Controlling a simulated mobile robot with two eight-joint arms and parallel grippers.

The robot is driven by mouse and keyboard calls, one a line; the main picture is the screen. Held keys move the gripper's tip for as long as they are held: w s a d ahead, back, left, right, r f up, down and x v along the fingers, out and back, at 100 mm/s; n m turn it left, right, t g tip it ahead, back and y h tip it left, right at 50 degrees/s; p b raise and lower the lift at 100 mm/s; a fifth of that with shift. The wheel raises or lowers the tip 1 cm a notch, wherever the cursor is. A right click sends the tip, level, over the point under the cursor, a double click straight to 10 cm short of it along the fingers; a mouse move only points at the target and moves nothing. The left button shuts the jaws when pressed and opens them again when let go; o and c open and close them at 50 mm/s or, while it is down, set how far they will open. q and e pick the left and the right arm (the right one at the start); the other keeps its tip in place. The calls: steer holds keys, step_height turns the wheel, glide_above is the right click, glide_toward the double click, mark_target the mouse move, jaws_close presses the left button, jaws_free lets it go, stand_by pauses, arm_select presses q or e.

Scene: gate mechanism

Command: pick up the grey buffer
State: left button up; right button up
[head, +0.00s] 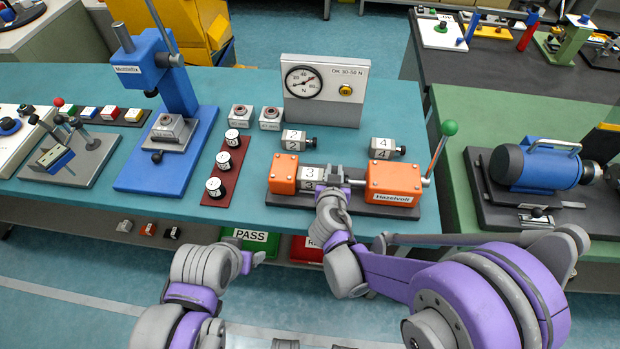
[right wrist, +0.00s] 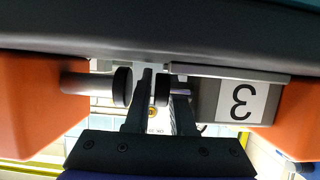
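A grey block marked 3 (head: 311,174), which looks like the grey buffer, sits between the two orange blocks of the fixture (head: 393,181). It also shows in the right wrist view (right wrist: 240,100), with a thin stem and a black disc (right wrist: 162,89) at one end. My right gripper (head: 334,181) is at that end. In the right wrist view its two dark fingers (right wrist: 158,100) stand on either side of the black disc; I cannot tell whether they press on it. My left gripper (head: 252,261) is in front of the table edge, away from the blocks, its fingertips small.
Similar grey blocks marked 2 (head: 298,140) and 4 (head: 387,148) lie behind the fixture. A gauge box (head: 325,90) stands farther back. The green-knobbed lever (head: 441,150) rises at the fixture's right. A dark red strip (head: 225,168) with white-topped weights lies to the left.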

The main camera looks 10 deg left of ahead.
jaws_close()
stand_by(1.4)
